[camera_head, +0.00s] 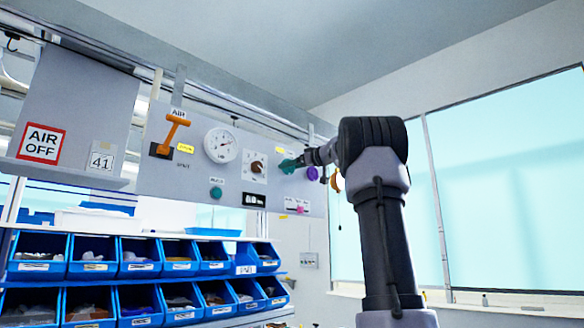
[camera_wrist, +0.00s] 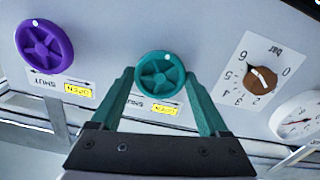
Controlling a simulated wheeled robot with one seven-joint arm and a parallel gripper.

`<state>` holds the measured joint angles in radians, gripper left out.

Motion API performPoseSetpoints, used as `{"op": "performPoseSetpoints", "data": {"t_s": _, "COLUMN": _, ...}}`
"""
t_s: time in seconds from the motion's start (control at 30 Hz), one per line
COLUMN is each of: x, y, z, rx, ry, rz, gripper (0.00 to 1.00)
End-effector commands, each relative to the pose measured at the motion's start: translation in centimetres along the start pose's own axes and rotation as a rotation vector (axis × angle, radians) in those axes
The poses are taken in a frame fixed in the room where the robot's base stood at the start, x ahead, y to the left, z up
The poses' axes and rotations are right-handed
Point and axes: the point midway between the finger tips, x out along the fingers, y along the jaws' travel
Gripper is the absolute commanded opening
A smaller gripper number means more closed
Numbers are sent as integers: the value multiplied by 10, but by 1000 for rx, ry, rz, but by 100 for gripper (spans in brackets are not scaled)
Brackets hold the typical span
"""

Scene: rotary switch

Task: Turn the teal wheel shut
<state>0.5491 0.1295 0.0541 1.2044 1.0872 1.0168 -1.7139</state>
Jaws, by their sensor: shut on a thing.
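The teal wheel (camera_wrist: 160,78) sits on the grey panel, and the wrist view shows it upside down. A white dot is near the wheel's rim at the top of that view. My gripper (camera_wrist: 159,74) has one teal finger on each side of the wheel and is shut on its rim. A yellow OPEN label and a SHUT marking with an arrow lie below the wheel in the wrist view. In the head view, the teal wheel (camera_head: 287,167) is partly hidden by my gripper (camera_head: 298,161).
A purple wheel (camera_wrist: 44,45) is close beside the teal one. A brown knob (camera_wrist: 259,80) on a numbered dial and a white gauge (camera_head: 220,145) are on the other side. An orange lever (camera_head: 172,132) is farther left. Blue bins (camera_head: 140,257) stand below the panel.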

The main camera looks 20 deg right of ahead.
Motion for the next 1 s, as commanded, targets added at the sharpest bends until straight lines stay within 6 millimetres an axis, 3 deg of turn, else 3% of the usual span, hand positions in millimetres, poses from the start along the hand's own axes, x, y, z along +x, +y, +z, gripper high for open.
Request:
{"op": "performPoseSetpoints", "data": {"t_s": 0.37, "x": 0, "y": 0, "z": 1, "rx": 195, "ry": -2, "rz": 0, "gripper": 23}}
{"op": "performPoseSetpoints", "data": {"t_s": 1.0, "x": 0, "y": 1, "z": 1, "rx": 799, "ry": -2, "rz": 2, "gripper": 23}}
